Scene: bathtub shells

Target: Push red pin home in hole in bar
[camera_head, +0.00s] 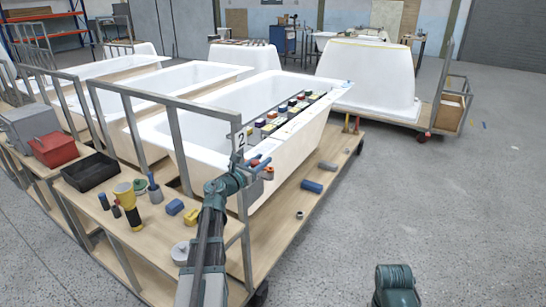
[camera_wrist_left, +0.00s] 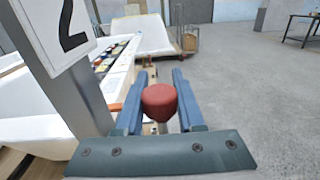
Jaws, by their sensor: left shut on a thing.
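The red pin (camera_wrist_left: 160,101) shows its rounded red head in the left wrist view, between the two blue fingers. My left gripper (camera_head: 262,164) is shut on it, beside the trolley's grey end frame and below the number 2 sign (camera_head: 240,139). The sign also shows in the left wrist view (camera_wrist_left: 68,27), on a grey upright bar (camera_wrist_left: 62,90) just left of the fingers. The pin's shank and the hole are hidden, so I cannot tell how far in the pin sits. My right gripper is not in view.
A white bathtub shell (camera_head: 185,132) on the wooden trolley stands behind my left gripper, with a tray of coloured blocks across it. Loose parts, including a blue cylinder (camera_head: 312,186), lie on the trolley deck. A black bin (camera_head: 90,172) is at left.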

